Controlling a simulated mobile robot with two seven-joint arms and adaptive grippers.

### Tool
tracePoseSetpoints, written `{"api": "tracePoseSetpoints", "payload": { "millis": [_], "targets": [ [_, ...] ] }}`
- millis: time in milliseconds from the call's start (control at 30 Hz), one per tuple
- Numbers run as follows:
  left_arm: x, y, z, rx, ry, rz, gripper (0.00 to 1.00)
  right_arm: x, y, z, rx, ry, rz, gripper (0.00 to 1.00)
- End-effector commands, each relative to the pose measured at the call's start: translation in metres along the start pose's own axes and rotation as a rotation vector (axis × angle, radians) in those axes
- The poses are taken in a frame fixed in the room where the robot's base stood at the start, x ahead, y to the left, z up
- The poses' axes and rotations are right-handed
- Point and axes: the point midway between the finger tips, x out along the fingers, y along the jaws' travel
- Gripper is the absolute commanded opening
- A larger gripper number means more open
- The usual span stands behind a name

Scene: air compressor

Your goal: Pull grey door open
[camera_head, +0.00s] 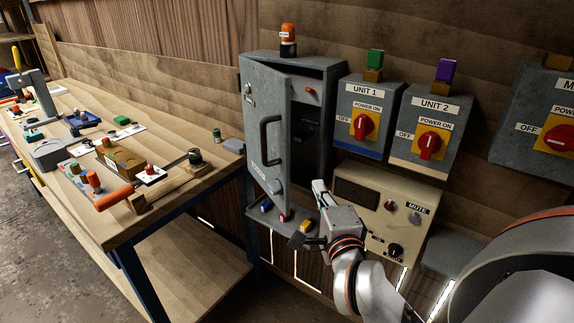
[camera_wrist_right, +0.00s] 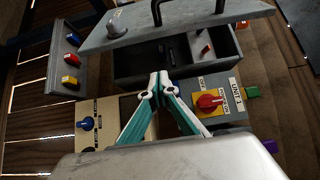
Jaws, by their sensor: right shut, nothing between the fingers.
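The grey door (camera_head: 270,130) of the grey cabinet (camera_head: 295,64) stands partly open, hinged on its left side, with a dark gap at its right edge. My right gripper (camera_head: 320,188) is shut and empty, to the right of the door's lower corner and apart from the handle. Its closed fingertips show in the wrist view (camera_wrist_right: 158,78). My left gripper is not in view.
A beige panel (camera_head: 380,210) with a MUTE label is just right of my right gripper. UNIT 1 (camera_head: 366,112) and UNIT 2 (camera_head: 431,125) boxes hang on the wall. A small button shelf (camera_head: 260,220) juts out below the door. A cluttered workbench (camera_head: 125,228) stands left.

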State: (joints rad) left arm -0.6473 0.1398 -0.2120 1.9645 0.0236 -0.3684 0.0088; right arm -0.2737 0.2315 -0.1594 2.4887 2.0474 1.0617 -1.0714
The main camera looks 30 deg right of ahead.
Motion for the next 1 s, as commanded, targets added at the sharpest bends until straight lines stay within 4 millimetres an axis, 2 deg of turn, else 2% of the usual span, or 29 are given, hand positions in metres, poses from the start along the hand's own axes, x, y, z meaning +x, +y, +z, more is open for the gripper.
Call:
{"api": "tracePoseSetpoints", "payload": {
  "millis": [133,367,567,833,1000],
  "targets": [
    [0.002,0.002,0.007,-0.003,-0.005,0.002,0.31,-0.005,0.000,-0.003,0.001,-0.002,0.000,0.00],
    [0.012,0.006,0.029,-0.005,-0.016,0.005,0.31,0.014,0.003,-0.003,0.004,0.000,-0.003,0.00],
    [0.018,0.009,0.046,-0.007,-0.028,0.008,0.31,0.043,0.003,-0.002,0.002,-0.001,0.000,0.00],
    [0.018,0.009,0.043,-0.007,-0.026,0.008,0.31,0.097,-0.002,-0.002,0.002,-0.001,-0.001,0.00],
    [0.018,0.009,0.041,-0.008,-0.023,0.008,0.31,0.087,-0.001,0.018,0.007,-0.003,0.002,0.00]
  ]
}}
